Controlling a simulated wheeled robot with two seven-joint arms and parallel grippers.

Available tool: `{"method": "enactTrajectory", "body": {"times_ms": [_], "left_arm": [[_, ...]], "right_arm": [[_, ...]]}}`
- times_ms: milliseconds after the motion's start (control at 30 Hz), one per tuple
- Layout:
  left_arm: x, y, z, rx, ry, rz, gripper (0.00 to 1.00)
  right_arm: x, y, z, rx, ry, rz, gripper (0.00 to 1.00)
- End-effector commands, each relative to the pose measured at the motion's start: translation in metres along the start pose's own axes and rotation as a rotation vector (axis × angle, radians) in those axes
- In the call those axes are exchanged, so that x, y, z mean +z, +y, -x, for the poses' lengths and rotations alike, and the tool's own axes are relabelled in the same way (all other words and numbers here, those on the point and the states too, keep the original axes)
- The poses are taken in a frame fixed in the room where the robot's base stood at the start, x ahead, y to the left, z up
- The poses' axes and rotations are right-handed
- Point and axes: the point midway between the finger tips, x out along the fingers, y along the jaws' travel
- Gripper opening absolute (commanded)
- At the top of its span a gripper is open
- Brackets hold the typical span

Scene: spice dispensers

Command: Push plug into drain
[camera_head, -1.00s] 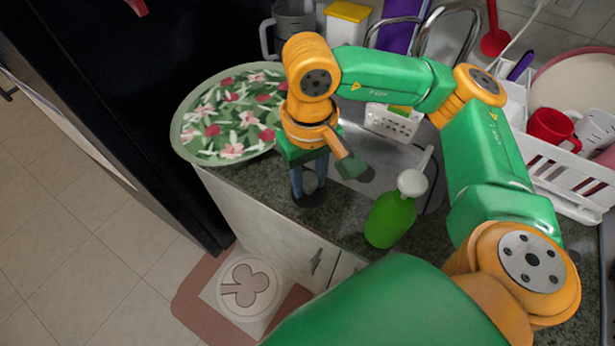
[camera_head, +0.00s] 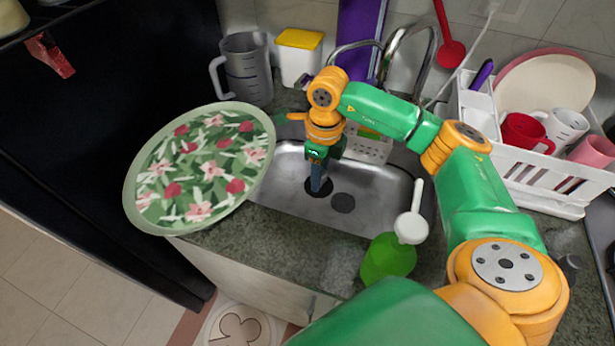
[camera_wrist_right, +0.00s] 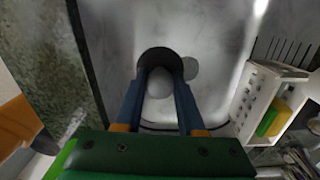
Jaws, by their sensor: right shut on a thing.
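My right gripper (camera_head: 319,187) points down over the steel sink (camera_head: 290,208). It is shut on the plug (camera_head: 326,189), a dark round disc. In the right wrist view, the plug (camera_wrist_right: 150,56) shows its pale round knob (camera_wrist_right: 160,84) between the blue fingers (camera_wrist_right: 158,95). In the right wrist view, the drain (camera_wrist_right: 191,68) is a grey disc partly hidden behind the plug's right side. The height of the plug above the floor is unclear. My left gripper is not in view.
A floral plate (camera_head: 200,165) stands left of the sink. A green soap bottle (camera_head: 388,258) with a white pump stands at the near right edge. A white sponge caddy (camera_head: 370,150), faucet (camera_head: 428,65) and dish rack (camera_head: 535,190) lie behind and right.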

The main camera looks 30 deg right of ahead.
Motion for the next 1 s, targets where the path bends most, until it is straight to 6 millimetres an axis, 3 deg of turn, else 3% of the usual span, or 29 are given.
{"method": "enactTrajectory", "body": {"times_ms": [200, 300, 400, 867, 1000], "left_arm": [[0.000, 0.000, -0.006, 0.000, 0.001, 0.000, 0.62], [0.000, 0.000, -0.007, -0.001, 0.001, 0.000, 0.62], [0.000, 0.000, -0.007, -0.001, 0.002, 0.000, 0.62], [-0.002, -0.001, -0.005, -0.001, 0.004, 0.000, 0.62], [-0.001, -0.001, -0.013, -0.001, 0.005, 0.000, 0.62]], "right_arm": [[-0.027, -0.041, -0.034, -0.009, 0.011, -0.728, 0.00], [-0.040, -0.057, -0.046, -0.020, 0.011, -1.007, 0.00], [-0.048, -0.066, -0.052, -0.028, 0.008, -1.166, 0.00], [-0.050, -0.069, -0.052, -0.027, 0.008, -1.216, 0.00], [-0.050, -0.069, -0.060, -0.028, 0.008, -1.215, 0.00]]}}
